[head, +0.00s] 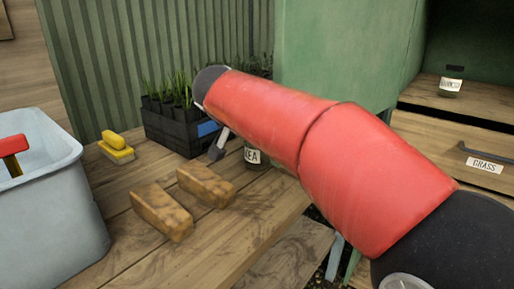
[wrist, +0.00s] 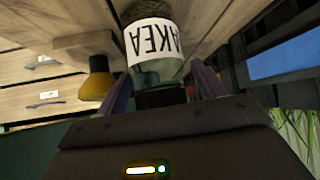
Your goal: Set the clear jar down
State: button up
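The clear jar (wrist: 155,70) has a dark lid and a white label reading AKEA, upside down in the wrist view. In the head view the jar (head: 252,155) appears to stand on the wooden bench near its right edge, its top hidden behind my arm. My gripper (wrist: 162,78) has one finger on each side of the jar. In the head view one finger of my gripper (head: 217,150) shows left of the jar, with a gap of bench between them. The other finger is hidden there. The gripper looks open around the jar.
A black seedling tray (head: 175,128) stands just left of the jar. Two brown blocks (head: 162,212), a yellow brush (head: 116,147) and a grey tub (head: 45,215) are further left. A cabinet with drawers (head: 480,160) stands right, beyond a gap. Bare bench lies in front of the blocks.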

jog(key=c, duration=1.1)
